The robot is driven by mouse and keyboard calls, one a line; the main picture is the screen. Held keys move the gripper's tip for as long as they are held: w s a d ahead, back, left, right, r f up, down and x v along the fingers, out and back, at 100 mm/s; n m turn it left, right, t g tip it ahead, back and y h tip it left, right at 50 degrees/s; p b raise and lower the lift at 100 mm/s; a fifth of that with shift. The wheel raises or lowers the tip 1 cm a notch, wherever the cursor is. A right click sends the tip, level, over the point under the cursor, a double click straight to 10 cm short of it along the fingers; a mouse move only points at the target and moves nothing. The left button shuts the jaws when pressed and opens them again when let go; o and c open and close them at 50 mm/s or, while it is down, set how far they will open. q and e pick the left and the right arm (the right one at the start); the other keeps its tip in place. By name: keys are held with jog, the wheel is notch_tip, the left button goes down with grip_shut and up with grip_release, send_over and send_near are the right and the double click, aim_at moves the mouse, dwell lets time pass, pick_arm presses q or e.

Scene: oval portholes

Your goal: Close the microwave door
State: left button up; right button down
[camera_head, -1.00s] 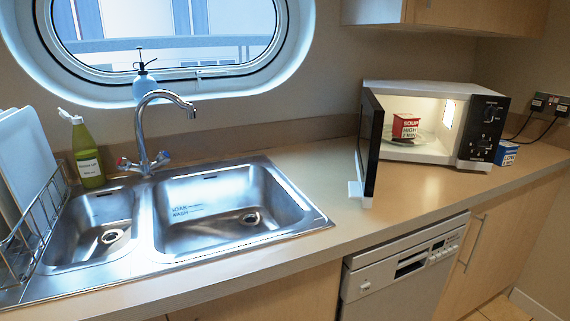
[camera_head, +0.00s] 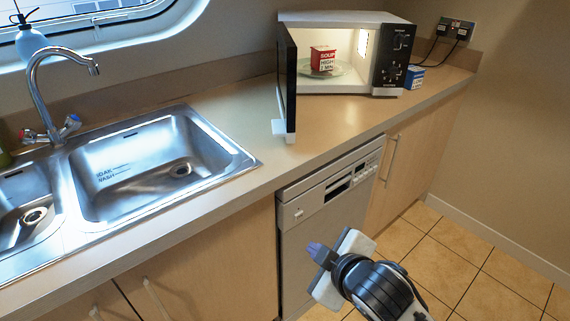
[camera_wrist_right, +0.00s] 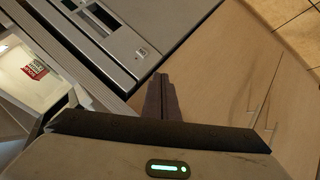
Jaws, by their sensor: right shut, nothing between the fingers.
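The white microwave (camera_head: 345,18) stands on the far part of the counter, its lit inside showing. Its dark door (camera_head: 290,80) is open, swung out towards the counter's front edge, with a white handle block (camera_head: 283,131) at its bottom corner. A red soup box (camera_head: 323,58) stands on the glass plate inside; the box also shows in the right wrist view (camera_wrist_right: 35,68). My right gripper (camera_head: 315,248) is shut and empty, in front of the dishwasher, below the counter and apart from the door. Its fingers show in the right wrist view (camera_wrist_right: 160,97). My left gripper is out of view.
A dishwasher (camera_head: 325,215) sits under the counter (camera_head: 232,125). The sink (camera_head: 150,165) and tap (camera_head: 50,80) are at the left. A small blue box (camera_head: 414,78) stands right of the microwave, near plugged sockets (camera_head: 456,28). Tiled floor (camera_head: 450,255) is open at the lower right.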

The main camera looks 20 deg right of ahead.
jog(key=w+r+n+t+y, duration=0.1)
jog(key=w+r+n+t, duration=0.35)
jog(key=w+r, duration=0.5)
jog(key=w+r+n+t+y, duration=0.1)
jog(key=w+r+n+t, duration=0.2)
jog(key=w+r+n, duration=0.65)
jog(key=w+a+r+m, duration=0.2)
jog(key=w+m, duration=0.2)
jog(key=w, duration=0.4)
jog(key=shift+s+d+p, duration=0.2)
jog(key=shift+s+d, duration=0.1)
jog(key=shift+d, duration=0.4)
jog(key=shift+s+d+p, duration=0.25)
jog(key=shift+s+d, duration=0.05)
jog(key=shift+d, duration=0.35)
jog(key=shift+s+d+p, duration=0.2)
jog(key=shift+s+d, duration=0.1)
jog(key=shift+d, duration=0.4)
